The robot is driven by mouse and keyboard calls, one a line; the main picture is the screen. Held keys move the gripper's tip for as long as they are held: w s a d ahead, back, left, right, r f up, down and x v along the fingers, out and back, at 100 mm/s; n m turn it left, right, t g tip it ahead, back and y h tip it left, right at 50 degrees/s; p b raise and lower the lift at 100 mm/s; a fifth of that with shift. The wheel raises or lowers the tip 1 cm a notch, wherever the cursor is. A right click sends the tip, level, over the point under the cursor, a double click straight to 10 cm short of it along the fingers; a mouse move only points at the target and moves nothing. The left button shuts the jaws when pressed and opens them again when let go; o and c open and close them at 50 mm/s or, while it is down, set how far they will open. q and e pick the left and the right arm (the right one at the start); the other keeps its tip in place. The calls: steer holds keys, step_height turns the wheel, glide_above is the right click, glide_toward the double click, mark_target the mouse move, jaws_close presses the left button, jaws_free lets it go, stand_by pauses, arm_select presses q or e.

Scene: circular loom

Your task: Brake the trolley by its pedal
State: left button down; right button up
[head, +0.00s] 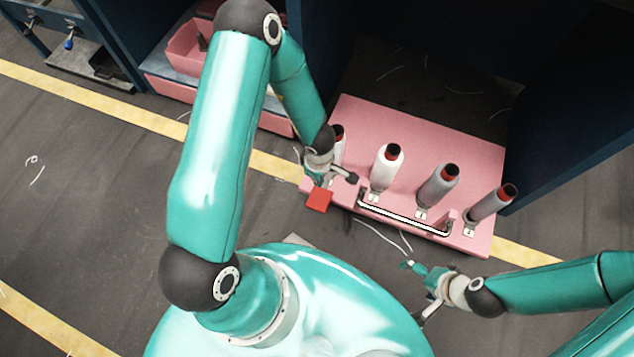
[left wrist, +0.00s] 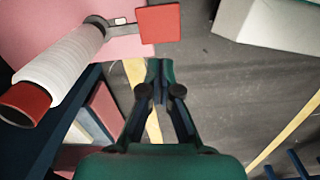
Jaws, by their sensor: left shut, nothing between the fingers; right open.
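The trolley (head: 425,152) is a pink platform carrying several spools on upright posts, with a white-and-black bar handle (head: 402,214) along its near edge. A red square pedal (head: 319,200) sticks out at the trolley's near left corner. In the left wrist view the pedal (left wrist: 159,24) is at the top, on a grey arm beside the pink deck (left wrist: 42,28). My left gripper (head: 317,181) is shut and empty, close to the pedal; a gap shows between them in the wrist view (left wrist: 160,68). My right gripper (head: 416,290) is open and empty, in front of the trolley.
Dark blue machine frames (head: 568,115) stand on both sides of the trolley. A pink bin (head: 188,48) is at the upper left. Yellow lines (head: 100,104) and loose white threads lie on the grey floor, which is clear at left.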

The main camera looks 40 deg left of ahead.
arm_select(q)
steer(key=shift+w+a+n, duration=0.25)
steer(key=shift+w+n, duration=0.05)
steer(key=shift+n, duration=0.7)
step_height(320, 180, down, 14)
steer(key=b, duration=0.9)
